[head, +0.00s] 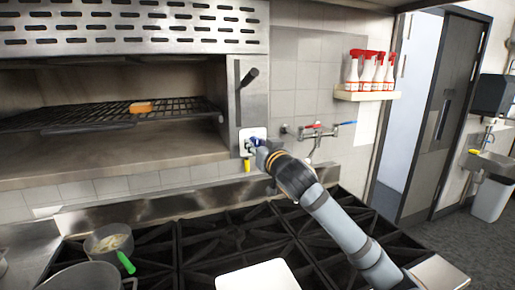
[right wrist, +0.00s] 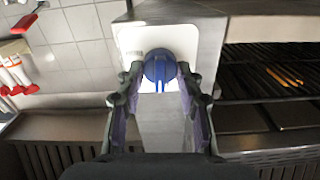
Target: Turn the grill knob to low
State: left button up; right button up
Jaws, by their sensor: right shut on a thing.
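The grill knob (right wrist: 159,68) is blue and round and sits on a white square plate (right wrist: 192,40) on the grill's metal side post. In the right wrist view my right gripper (right wrist: 158,82) has one finger on each side of the knob and is shut on it. In the head view the gripper (head: 254,145) reaches the same white plate (head: 246,132) and hides most of the knob. The grill (head: 170,113) has a dark rack with an orange piece of food (head: 141,107) on it. My left gripper is not in view.
A stove with black grates (head: 215,245) lies below my right arm. A pot with a green handle (head: 108,241) stands on it at left. A wall tap (head: 318,130) and a shelf (head: 366,95) with several spray bottles are to the right. A dark lever (head: 249,77) sticks out above the knob.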

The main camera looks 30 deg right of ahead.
jog(key=shift+d+f+m+b, duration=0.1)
jog(key=shift+m+b, duration=2.65)
jog(key=shift+d+f+m+b, duration=0.1)
jog(key=shift+m+b, duration=2.65)
jog(key=shift+r, duration=0.1)
jog(key=o, duration=1.1)
jog(key=shift+s, duration=0.1)
jog(key=v, duration=0.7)
jog(key=shift+s+a, duration=0.15)
